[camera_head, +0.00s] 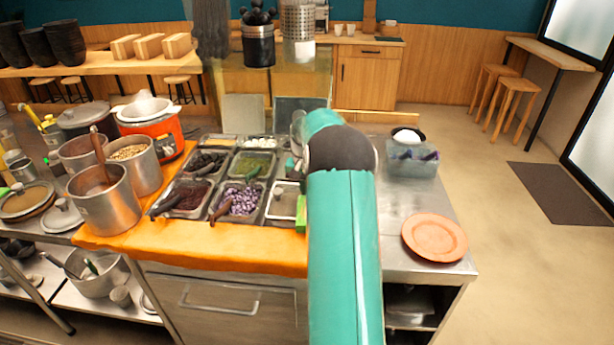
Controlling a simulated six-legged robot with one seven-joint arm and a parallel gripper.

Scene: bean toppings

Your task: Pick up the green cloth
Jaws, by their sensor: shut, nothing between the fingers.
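A small bright green piece (301,214), which looks like the green cloth, shows at the front right corner of the topping trays, right against the left edge of my arm in the picture. My arm hides its right side, so its full shape cannot be told. My teal arm reaches forward over the counter, and its far end is hidden behind its own dark joint. My gripper's fingers do not show, so its place relative to the cloth cannot be seen.
Metal trays of toppings (240,203) sit left of my arm, with dark handles sticking out. Steel pots (104,200) and an orange cooker (165,136) stand further left. An orange plate (434,237) lies on the clear right counter, and a clear container (412,160) stands behind it.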

